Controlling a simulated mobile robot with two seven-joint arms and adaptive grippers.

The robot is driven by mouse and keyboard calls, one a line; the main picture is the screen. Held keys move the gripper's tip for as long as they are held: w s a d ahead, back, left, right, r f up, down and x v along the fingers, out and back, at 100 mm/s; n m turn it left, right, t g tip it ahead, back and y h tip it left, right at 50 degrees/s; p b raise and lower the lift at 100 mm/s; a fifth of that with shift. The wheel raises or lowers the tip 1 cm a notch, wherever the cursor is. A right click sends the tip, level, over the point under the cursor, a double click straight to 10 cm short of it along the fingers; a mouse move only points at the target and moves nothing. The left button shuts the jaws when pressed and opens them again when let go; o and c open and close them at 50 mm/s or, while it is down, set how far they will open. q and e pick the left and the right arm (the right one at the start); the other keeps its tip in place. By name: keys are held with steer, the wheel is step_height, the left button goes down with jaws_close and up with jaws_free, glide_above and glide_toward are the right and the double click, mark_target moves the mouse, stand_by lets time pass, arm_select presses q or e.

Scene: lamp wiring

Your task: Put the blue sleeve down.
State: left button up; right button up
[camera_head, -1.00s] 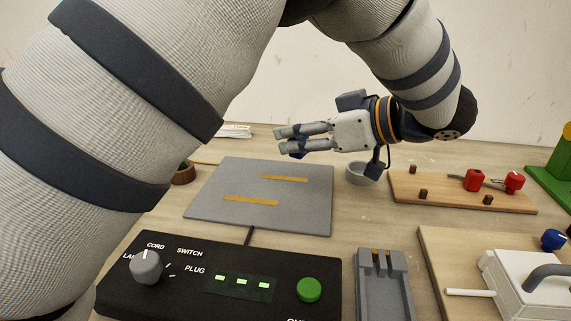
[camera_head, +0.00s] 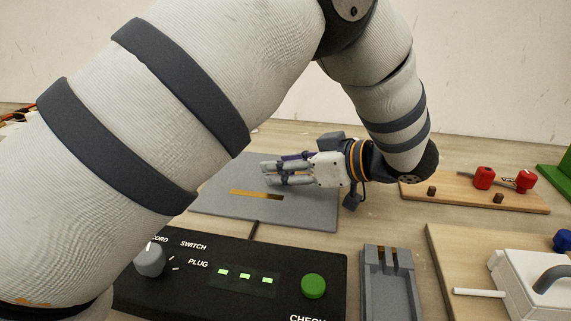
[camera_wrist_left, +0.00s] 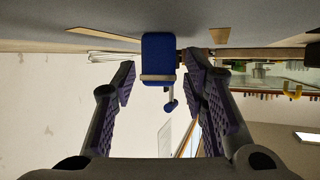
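The blue sleeve (camera_wrist_left: 158,52) shows in the left wrist view as a blue block with a pale band across it and a small knob at one side. It is between the two fingers of my left gripper (camera_wrist_left: 160,82), with a visible gap on each side. The sleeve's end meets the grey mat (camera_wrist_left: 60,14) in that view. In the head view my left gripper (camera_head: 268,173) is low over the grey mat (camera_head: 305,217), and its fingers hide most or all of the sleeve. The mat carries orange strips (camera_head: 257,194). My right gripper is not in view.
A black control box (camera_head: 225,295) with a knob, lit green bars and a green button (camera_head: 313,286) stands in front of the mat. A grey holder (camera_head: 388,285) is right of it. A wooden board (camera_head: 470,194) with red parts lies at the right.

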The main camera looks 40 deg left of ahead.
arm_select(q)
steer(key=shift+d+r, duration=0.1)
steer(key=shift+r, duration=0.15)
steer(key=b+v, duration=0.1)
steer(key=v, duration=1)
steer(key=shift+d+f, duration=0.1)
steer(key=shift+d, duration=0.3)
